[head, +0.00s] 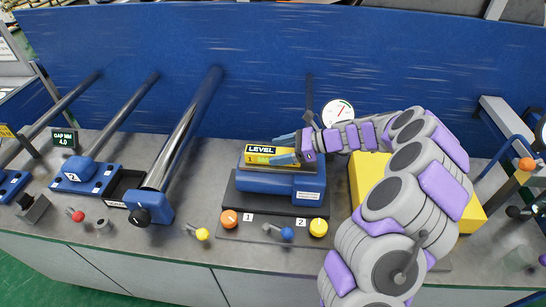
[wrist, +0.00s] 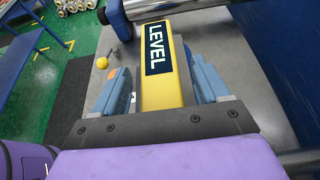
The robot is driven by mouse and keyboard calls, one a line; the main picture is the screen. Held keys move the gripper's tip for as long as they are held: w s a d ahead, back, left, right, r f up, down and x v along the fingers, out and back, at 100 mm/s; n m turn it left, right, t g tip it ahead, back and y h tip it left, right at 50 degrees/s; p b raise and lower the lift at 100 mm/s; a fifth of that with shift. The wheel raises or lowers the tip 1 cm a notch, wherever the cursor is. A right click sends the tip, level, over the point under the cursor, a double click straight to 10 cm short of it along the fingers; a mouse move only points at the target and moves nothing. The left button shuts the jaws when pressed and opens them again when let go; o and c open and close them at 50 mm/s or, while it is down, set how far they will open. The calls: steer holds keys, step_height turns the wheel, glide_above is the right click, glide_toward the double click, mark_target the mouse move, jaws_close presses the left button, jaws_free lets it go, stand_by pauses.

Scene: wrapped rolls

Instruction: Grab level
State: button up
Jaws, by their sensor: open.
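The level (head: 262,157) is a yellow bar with a dark LEVEL label, lying on top of a blue block (head: 270,184) on the bench. In the wrist view the level (wrist: 172,93) runs lengthwise between my two blue fingers. My gripper (head: 286,148) reaches in from the right, at the level's right end. In the wrist view my gripper (wrist: 160,90) is open, with one finger on each side of the level. A gap shows on both sides. The level's near end is hidden by my gripper's body.
A dial gauge (head: 338,113) stands behind. A yellow box (head: 362,180) sits to the right, partly behind my arm. Metal rollers (head: 185,130) lie left. A blue wall (head: 270,60) closes the back.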

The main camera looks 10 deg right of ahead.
steer(key=shift+c, duration=0.2)
steer(key=shift+d, duration=0.1)
jaws_close()
steer(key=shift+r, duration=0.1)
